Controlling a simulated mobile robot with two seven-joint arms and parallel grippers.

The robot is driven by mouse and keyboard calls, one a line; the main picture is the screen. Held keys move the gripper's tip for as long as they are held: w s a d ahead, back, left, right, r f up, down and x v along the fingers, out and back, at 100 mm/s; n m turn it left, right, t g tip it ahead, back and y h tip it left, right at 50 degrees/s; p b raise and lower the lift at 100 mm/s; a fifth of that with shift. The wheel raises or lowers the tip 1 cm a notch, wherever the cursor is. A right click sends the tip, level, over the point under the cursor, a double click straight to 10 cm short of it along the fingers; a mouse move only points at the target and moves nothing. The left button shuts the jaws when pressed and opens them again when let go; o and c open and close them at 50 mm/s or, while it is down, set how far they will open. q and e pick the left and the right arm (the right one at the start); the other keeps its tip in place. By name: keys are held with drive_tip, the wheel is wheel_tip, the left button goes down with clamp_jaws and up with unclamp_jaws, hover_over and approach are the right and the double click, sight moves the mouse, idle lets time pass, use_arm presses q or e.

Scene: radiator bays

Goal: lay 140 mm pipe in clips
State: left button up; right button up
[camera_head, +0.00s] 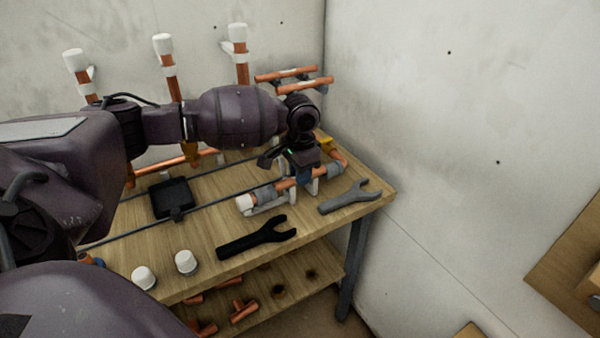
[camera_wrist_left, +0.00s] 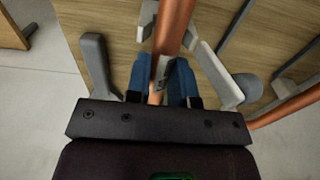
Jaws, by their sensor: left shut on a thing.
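My left gripper (camera_head: 300,172) is low over the right part of the bench, shut on a copper pipe (camera_head: 286,185). In the left wrist view the pipe (camera_wrist_left: 174,28) runs away between the blue fingertips (camera_wrist_left: 161,82). White clips (camera_head: 313,186) stand beside and under the pipe line. In the wrist view one clip part (camera_wrist_left: 147,20) is close to the pipe; I cannot tell if the pipe is fully seated. A grey coupling (camera_head: 265,195) and a white cap (camera_head: 244,203) are in line at the near end. My right gripper is not in view.
A grey wrench (camera_head: 342,198) and a black wrench (camera_head: 252,240) lie in front on the bench. A black tray (camera_head: 172,200) and two white caps (camera_head: 185,262) are to the left. Upright copper pipes (camera_head: 240,66) stand behind. The bench's right edge is close.

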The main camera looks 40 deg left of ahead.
use_arm(q)
drive_tip(key=shift+s+f, duration=0.2)
drive_tip(key=shift+f, duration=0.35)
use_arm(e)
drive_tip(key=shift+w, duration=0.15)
use_arm(q)
drive_tip(key=o, duration=0.9)
drive_tip(key=shift+s+d+f, duration=0.1)
drive_tip(key=shift+f, duration=0.1)
drive_tip(key=shift+o, duration=0.2)
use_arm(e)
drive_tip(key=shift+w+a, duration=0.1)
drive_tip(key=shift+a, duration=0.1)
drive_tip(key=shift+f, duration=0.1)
use_arm(q)
wheel_tip(320, 180, up, 12)
drive_tip(key=p, duration=0.2)
drive_tip(key=shift+w, duration=0.2)
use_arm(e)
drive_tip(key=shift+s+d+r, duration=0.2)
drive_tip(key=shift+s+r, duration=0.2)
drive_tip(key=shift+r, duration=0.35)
use_arm(q)
drive_tip(key=shift+r, duration=0.1)
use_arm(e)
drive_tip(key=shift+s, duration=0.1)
